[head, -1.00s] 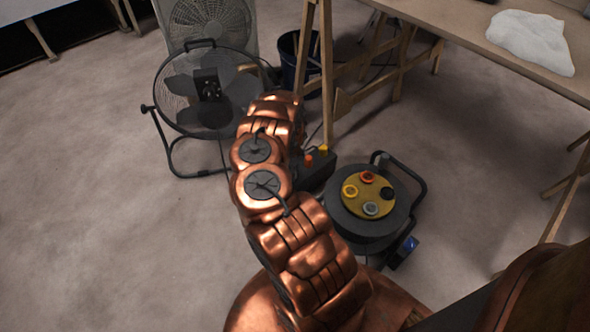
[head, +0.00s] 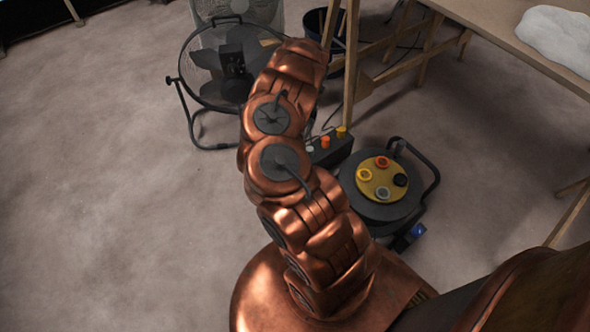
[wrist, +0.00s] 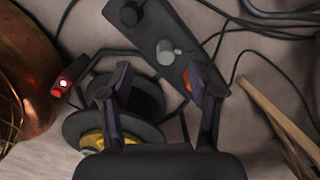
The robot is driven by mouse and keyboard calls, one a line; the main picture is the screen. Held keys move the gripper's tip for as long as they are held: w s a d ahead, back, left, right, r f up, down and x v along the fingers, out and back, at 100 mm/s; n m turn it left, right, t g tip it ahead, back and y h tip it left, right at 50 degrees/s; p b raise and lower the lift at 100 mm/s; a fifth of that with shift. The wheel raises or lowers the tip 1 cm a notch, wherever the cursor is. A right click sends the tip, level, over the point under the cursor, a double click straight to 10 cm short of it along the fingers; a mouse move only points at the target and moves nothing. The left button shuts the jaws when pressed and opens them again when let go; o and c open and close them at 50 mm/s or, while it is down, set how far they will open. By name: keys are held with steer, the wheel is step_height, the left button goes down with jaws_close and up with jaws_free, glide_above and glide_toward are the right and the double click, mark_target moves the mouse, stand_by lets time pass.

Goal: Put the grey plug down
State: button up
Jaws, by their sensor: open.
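A grey plug (wrist: 166,52) stands on a long dark socket box (wrist: 152,30), and it also shows at the left end of the box in the head view (head: 310,148). My gripper (wrist: 160,74) is open and empty in the wrist view. Its fingertips are apart from the grey plug, which appears just beyond the gap between them. In the head view my arm hides the gripper. Another grey round piece (head: 382,193) sits on the yellow face of the cable reel (head: 352,207).
An orange plug (head: 325,141) and a yellow one (head: 341,132) are on the box. A black plug (wrist: 130,13) is at its far end. A fan (head: 180,80), a wooden trestle leg (head: 350,70) and loose cables (wrist: 265,32) stand close. The floor at left is clear.

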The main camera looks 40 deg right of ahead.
steer(key=w+a+r+n+y, duration=0.25)
steer(key=a+r+n, duration=0.35)
steer(key=a+r, duration=0.6)
steer(key=w+a+r+n+y, duration=0.1)
steer(key=w+a+r+n, duration=0.55)
steer(key=a, duration=1.05)
steer(key=s+a+r+n+g, duration=0.1)
steer(key=s+a+r+n, duration=0.25)
steer(key=s+r, duration=0.3)
steer(key=s+a+r+n+g+h, duration=0.1)
steer(key=s+a+r+n, duration=0.2)
steer(key=s+a+r, duration=0.35)
steer(key=s+a+r+n, duration=0.2)
steer(key=s+r+n, duration=0.15)
steer(key=s, duration=0.55)
steer(key=s+d+r+n+g+h, duration=0.1)
steer(key=s+d+n, duration=0.1)
steer(key=s, duration=0.8)
steer(key=s+d+r+n+g+h, duration=0.1)
steer(key=s+d+n+h, duration=0.1)
steer(key=s, duration=0.8)
steer(key=shift+s+n, duration=0.4)
steer(key=shift+n, duration=0.05)
